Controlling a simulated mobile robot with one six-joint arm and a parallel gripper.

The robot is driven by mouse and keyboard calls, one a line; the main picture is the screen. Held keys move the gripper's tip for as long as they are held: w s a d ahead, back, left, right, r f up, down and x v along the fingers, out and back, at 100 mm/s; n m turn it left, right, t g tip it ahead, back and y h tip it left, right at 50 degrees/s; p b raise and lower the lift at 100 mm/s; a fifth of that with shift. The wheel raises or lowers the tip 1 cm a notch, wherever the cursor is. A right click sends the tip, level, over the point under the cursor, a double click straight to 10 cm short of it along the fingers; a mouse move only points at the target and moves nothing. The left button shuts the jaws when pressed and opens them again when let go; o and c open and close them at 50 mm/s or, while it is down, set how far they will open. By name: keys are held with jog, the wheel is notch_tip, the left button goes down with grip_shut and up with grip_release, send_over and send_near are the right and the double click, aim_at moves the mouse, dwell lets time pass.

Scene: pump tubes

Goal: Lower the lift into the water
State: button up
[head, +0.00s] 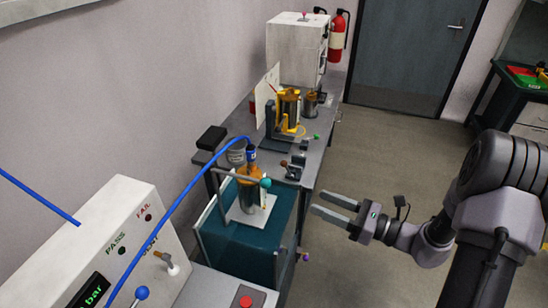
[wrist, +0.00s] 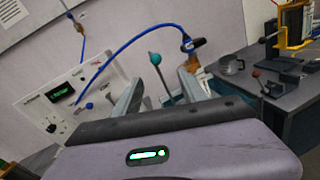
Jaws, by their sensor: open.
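The water tank (head: 238,252) with teal water stands at the end of the bench. A teal ball knob (head: 265,183) is beside the tube. In the wrist view the knob (wrist: 154,58) tops a thin rod, seen between the finger lines. My gripper (head: 317,201) is open and empty, right of the tank and apart from the knob. Its fingers (wrist: 162,78) also show in the wrist view.
A white control panel (head: 103,235) with PASS and FAIL lamps stands at lower left, joined to the tube by a blue hose (head: 181,200). A red button (head: 246,301) is in front. The bench (head: 318,160) holds fixtures farther back. Floor (head: 375,160) to the right is clear.

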aim_at(265, 183)
jog(key=x, duration=0.5)
jog(key=b+x, duration=0.1)
jog(key=x, duration=0.5)
jog(key=s+x, duration=0.1)
jog(key=x, duration=0.5)
jog(key=shift+w+a+r+b, duration=0.1)
jog(key=shift+a+r+b, duration=0.05)
jog(key=shift+a+b, duration=0.2)
jog(key=shift+c, duration=0.4)
grip_shut()
